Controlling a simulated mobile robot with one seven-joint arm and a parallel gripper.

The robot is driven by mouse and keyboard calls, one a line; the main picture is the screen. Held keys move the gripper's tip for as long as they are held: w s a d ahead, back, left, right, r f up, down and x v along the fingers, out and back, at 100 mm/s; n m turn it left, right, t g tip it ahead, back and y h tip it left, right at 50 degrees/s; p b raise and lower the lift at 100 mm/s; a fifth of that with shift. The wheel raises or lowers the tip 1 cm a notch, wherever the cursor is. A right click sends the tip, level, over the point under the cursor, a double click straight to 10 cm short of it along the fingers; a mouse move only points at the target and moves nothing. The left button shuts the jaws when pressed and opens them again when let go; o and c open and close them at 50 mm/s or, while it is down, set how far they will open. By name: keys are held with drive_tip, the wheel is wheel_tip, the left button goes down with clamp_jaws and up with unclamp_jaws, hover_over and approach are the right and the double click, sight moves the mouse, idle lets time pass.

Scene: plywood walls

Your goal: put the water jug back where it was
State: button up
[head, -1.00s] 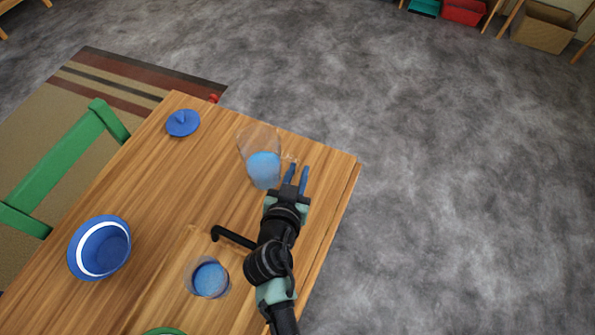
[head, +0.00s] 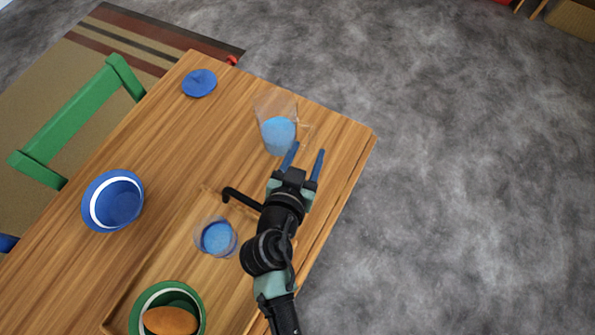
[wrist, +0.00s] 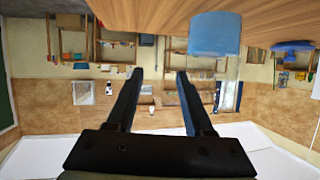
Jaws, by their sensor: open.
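The water jug (head: 279,134) is clear, with blue water in it, and stands upright near the far right part of the wooden table (head: 165,150). It also shows in the wrist view (wrist: 215,35), upside down at the top. My gripper (head: 306,151) is open and empty, just in front of the jug and to its right, apart from it. In the wrist view the space between my fingers (wrist: 159,75) holds nothing, and the jug lies outside them. A clear glass with blue water (head: 217,237) stands on a wooden tray (head: 180,240) nearer me.
A blue and white bowl (head: 113,201) and a blue lid (head: 199,83) are on the table's left. A green bowl (head: 150,296) with an orange-brown thing stands at the near end. A green chair (head: 80,115) is at the left. The floor to the right is clear.

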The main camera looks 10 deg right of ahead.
drive_tip(key=v, duration=0.7)
drive_tip(key=w+a+r+t+y, duration=0.1)
drive_tip(key=w+r+t, duration=0.4)
drive_tip(key=r, duration=1)
drive_tip(key=w+a+r+t+y, duration=0.15)
drive_tip(key=w+r, duration=0.45)
drive_tip(key=r, duration=1)
drive_tip(key=s+r+n+t+y, duration=0.1)
drive_tip(key=s+r+t, duration=0.3)
drive_tip(key=r, duration=0.9)
drive_tip(key=s+r+n+t+y, duration=0.2)
drive_tip(key=s+r+n+t, duration=0.2)
drive_tip(key=r, duration=0.9)
drive_tip(key=shift+s+b, duration=0.3)
drive_tip(key=shift+s, duration=0.65)
drive_tip(key=shift+t, duration=0.25)
wheel_tip(320, 180, up, 9)
drive_tip(key=p, duration=0.8)
drive_tip(key=shift+f+p, duration=0.15)
drive_tip(key=shift+p, duration=0.25)
drive_tip(key=shift+a, duration=0.1)
